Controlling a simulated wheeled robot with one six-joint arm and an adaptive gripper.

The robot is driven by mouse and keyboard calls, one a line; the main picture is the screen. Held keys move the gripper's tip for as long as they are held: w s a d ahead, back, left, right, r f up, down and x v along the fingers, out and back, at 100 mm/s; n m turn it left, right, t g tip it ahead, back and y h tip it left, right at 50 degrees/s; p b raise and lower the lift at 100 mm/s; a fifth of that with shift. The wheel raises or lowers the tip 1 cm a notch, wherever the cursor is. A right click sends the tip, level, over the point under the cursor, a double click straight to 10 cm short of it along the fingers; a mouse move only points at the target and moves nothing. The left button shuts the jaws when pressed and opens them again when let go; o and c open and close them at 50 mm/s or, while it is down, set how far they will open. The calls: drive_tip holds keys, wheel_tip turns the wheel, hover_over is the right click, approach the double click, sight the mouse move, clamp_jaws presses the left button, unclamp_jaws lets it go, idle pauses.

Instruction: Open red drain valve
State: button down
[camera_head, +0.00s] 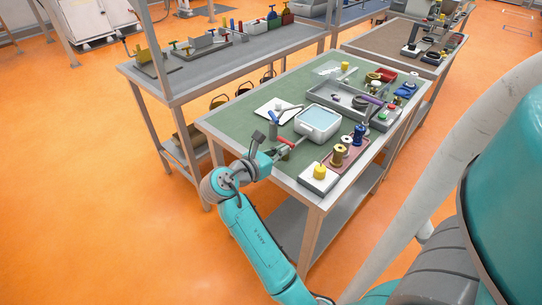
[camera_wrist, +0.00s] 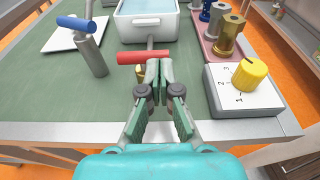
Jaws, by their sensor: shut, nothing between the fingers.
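The red drain valve handle (camera_wrist: 136,58) is a short bar lying crosswise in the wrist view. It sits below a thin grey pipe (camera_wrist: 151,43) that runs from the white tank of pale blue liquid (camera_wrist: 148,26). The red handle also shows in the head view (camera_head: 285,141), beside the tank (camera_head: 318,121). My gripper (camera_wrist: 159,66) is shut and empty, its fingertips at the right end of the red handle. I cannot tell whether they touch it. The fingers partly hide that end and the valve body below. In the head view my gripper (camera_head: 270,155) is near the table's front edge.
A blue-handled valve (camera_wrist: 92,52) on a grey post stands left, near a white plate (camera_wrist: 72,35). A yellow knob (camera_wrist: 250,74) on a numbered box is at right, with brass and grey fittings (camera_wrist: 228,33) behind it. Green mat (camera_wrist: 40,88) is bare at front left.

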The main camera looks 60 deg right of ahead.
drive_tip(key=shift+s+d+f, duration=0.15)
drive_tip(key=shift+d, duration=0.35)
